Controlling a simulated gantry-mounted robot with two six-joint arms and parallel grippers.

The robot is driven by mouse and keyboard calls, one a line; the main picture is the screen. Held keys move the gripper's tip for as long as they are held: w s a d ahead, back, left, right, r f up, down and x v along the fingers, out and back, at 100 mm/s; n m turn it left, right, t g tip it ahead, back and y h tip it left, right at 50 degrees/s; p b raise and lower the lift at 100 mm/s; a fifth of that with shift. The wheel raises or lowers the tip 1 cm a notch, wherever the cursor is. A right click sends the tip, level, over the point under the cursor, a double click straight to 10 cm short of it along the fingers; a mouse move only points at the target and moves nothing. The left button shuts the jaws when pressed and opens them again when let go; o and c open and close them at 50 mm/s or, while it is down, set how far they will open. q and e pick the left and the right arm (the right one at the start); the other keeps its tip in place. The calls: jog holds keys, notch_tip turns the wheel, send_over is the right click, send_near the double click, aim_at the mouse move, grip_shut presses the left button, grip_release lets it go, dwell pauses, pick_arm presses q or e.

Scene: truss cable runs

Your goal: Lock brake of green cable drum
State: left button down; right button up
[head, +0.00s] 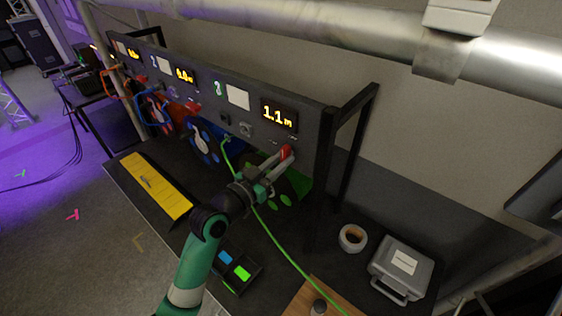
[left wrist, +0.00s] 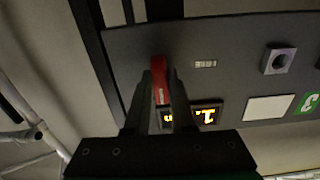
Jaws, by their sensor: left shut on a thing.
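The green cable drum (head: 297,184) sits under the right end of the dark panel (head: 215,95), partly hidden by my left arm. A green cable (head: 292,262) runs from the panel's lower side down across the table. My left gripper (head: 279,164) is shut on the red brake handle (head: 286,151) in front of the panel, above the drum. In the left wrist view, the red handle (left wrist: 159,78) shows between the two fingers of my left gripper (left wrist: 163,88). The lever's lower part and pivot are hidden. My right gripper is not in view.
The display (head: 279,113) above the drum reads 1.1 m. Blue (head: 203,143) and red (head: 172,116) drums stand further left. A yellow strip (head: 156,186), a black tray (head: 236,270), a tape roll (head: 352,238) and a grey case (head: 401,268) lie on the table.

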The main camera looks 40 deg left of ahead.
pick_arm(q)
jog(key=c, duration=0.8)
grip_release()
jog(key=shift+o, duration=0.2)
jog(key=s+d, duration=0.1)
jog(key=s, duration=1)
jog(key=shift+s, duration=0.3)
jog(key=shift+d, duration=0.1)
